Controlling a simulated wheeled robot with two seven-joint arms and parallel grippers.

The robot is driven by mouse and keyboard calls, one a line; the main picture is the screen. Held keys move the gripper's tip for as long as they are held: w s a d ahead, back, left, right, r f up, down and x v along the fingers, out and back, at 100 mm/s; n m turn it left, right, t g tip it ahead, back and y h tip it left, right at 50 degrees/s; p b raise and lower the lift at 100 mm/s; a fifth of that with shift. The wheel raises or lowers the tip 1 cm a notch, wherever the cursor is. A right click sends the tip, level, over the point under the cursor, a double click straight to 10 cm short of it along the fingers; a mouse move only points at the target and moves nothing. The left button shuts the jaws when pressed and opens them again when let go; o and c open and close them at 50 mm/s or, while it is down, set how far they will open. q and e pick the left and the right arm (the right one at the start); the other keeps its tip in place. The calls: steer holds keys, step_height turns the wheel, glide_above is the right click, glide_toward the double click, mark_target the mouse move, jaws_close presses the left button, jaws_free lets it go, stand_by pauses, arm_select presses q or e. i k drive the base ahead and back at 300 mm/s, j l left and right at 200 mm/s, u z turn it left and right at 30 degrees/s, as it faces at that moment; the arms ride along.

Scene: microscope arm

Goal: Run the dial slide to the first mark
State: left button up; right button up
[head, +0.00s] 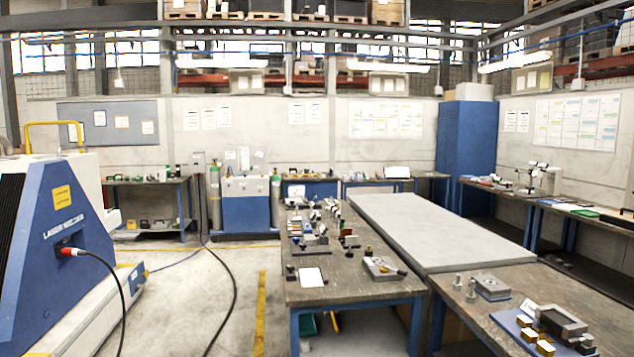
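I cannot make out a dial slide or its marks with certainty at this distance. A small stand with a jointed arm, perhaps the microscope arm (531,177), is on the far right bench. Small metal fixtures stand on the middle workbench (345,291), among them a grey block device (384,268) near its front right. Neither of my grippers is in view.
A blue and white laser machine (40,235) stands at the left, with a black cable on the floor. A right front bench (600,285) holds a blue mat with metal and yellow blocks. A bare grey slab table (440,232) lies between. The floor (190,300) left of the middle bench is mostly open.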

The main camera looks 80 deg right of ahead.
mark_target(506, 188)
steer(key=z, duration=3.85)
steer(key=l+z, duration=0.15)
steer(key=z, duration=0.45)
steer(key=i+l+z, duration=0.25)
steer(key=l+z, duration=0.2)
steer(key=l, duration=0.25)
steer(key=i+l+z, duration=0.45)
steer(key=l, duration=0.15)
steer(key=i+l+z, duration=0.4)
steer(key=i+l, duration=0.15)
steer(key=i, duration=0.35)
steer(key=i+l+u, duration=0.1)
steer(key=i, duration=0.45)
steer(key=i+l, duration=0.25)
steer(key=i, duration=0.25)
steer(key=i+l+u, duration=0.15)
steer(key=i, duration=1.5)
steer(key=i+j+u, duration=0.15)
steer(key=i+u, duration=0.85)
steer(key=i+l+u, duration=0.3)
steer(key=i+u, duration=0.15)
steer(key=i, duration=0.05)
